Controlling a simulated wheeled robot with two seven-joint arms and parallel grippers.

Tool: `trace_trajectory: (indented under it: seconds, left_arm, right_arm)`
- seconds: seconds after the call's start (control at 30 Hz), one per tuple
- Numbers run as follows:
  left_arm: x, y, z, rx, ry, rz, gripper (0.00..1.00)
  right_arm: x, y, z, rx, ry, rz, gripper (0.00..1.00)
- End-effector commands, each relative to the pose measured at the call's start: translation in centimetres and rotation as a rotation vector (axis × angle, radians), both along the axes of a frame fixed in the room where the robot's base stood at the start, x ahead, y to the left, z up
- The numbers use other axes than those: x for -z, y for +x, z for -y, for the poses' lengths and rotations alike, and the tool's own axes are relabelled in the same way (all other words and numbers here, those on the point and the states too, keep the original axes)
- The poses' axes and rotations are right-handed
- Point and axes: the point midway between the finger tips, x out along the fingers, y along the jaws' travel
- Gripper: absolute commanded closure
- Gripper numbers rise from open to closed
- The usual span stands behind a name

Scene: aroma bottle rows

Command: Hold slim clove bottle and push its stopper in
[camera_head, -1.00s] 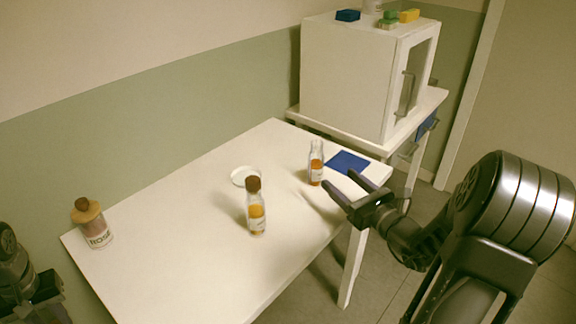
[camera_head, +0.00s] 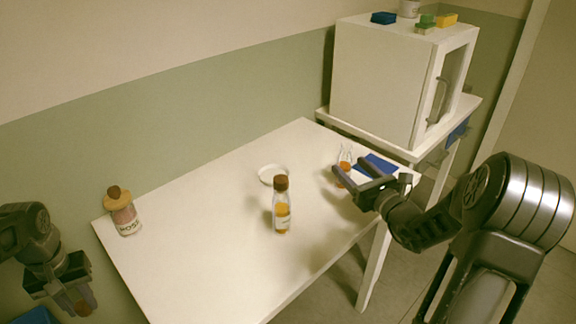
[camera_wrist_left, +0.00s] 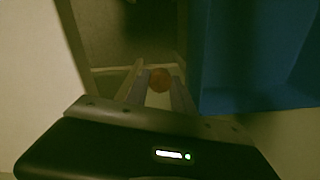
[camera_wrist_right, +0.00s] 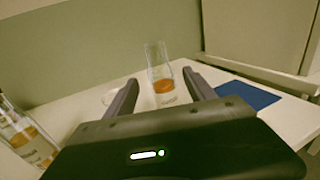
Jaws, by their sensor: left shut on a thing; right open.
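A slim clear bottle (camera_head: 345,160) with orange contents and no stopper stands upright on the right part of the table. Its label is too small to read. My right gripper (camera_head: 352,172) is open and low at this bottle. In the right wrist view the bottle (camera_wrist_right: 161,72) shows between the fingertips, apart from both fingers as far as I can tell. My left gripper (camera_head: 78,299) hangs at the lower left, away from the table top. It is shut on a round brown stopper (camera_wrist_left: 159,80), seen between its fingers in the left wrist view.
A second bottle (camera_head: 282,212) with orange contents and a brown stopper stands mid-table. A rose bottle (camera_head: 124,214) stands at the left end. A white round dish (camera_head: 272,175) and a blue mat (camera_head: 378,163) lie near the slim bottle. A blue box (camera_wrist_left: 255,50) is beside my left gripper.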

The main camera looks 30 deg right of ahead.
Motion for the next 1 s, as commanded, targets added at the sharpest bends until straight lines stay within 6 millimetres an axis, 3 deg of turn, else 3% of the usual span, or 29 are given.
trace_trajectory:
  seconds: [0.3, 0.9, 1.0]
  left_arm:
    - [-0.6, 0.0, 0.0, 0.0, 0.0, 0.0, 1.0]
    - [-0.5, 0.0, 0.0, 0.0, 0.0, 0.0, 1.0]
    - [-0.5, 0.0, 0.0, 0.0, 0.0, 0.0, 1.0]
  right_arm:
    - [-0.2, 3.8, 0.2, -0.001, 0.0, 0.001, 0.37]
    - [-0.1, 3.8, 0.3, 0.0, 0.0, 0.0, 0.37]
    - [-0.1, 3.8, 0.3, 0.0, 0.0, 0.0, 0.44]
